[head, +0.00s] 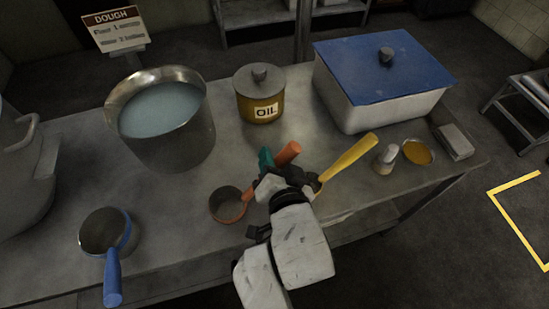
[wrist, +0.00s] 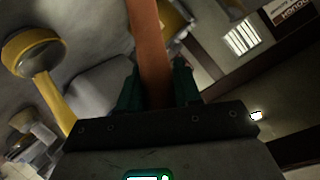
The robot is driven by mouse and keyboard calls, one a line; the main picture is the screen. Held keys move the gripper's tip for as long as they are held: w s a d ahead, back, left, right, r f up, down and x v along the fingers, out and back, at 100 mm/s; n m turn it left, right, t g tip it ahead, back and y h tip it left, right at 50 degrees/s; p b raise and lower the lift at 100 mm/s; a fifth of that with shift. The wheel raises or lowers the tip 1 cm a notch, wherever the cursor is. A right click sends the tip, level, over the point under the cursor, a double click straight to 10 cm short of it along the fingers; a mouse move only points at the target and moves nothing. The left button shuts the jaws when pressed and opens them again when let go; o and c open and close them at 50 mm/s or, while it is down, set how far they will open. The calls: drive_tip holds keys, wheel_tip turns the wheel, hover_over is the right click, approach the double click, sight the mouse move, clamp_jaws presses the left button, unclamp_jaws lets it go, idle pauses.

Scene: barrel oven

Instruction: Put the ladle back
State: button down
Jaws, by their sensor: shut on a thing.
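An orange ladle (head: 230,206) is in the head view, its bowl at the left of my gripper and its orange handle (head: 288,153) rising to the upper right. My gripper (head: 271,167) is shut on this handle. In the wrist view the handle (wrist: 150,45) runs up between the green fingers of my gripper (wrist: 156,88). I cannot tell whether the bowl touches the table. A blue ladle (head: 105,231) lies at the table's left front. A yellow-handled utensil (head: 350,155) is right of my gripper; its other end is hidden behind my wrist.
A steel table (head: 60,262) bears a large pot of pale liquid (head: 165,138), an oil tin (head: 259,97), a blue-lidded bin (head: 400,100), a shaker (head: 386,160), an orange-filled bowl (head: 417,152) and a grey block (head: 454,141). A dough sign (head: 116,31) stands behind. Bare tabletop lies front left.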

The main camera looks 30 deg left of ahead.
drive_tip(key=shift+f, duration=0.15)
drive_tip(key=c, duration=0.8)
unclamp_jaws()
drive_tip(key=shift+r, duration=0.25)
drive_tip(key=shift+s+d, duration=0.25)
drive_tip(key=shift+s, duration=0.05)
drive_tip(key=v, duration=1.1)
drive_tip(key=shift+d, duration=0.15)
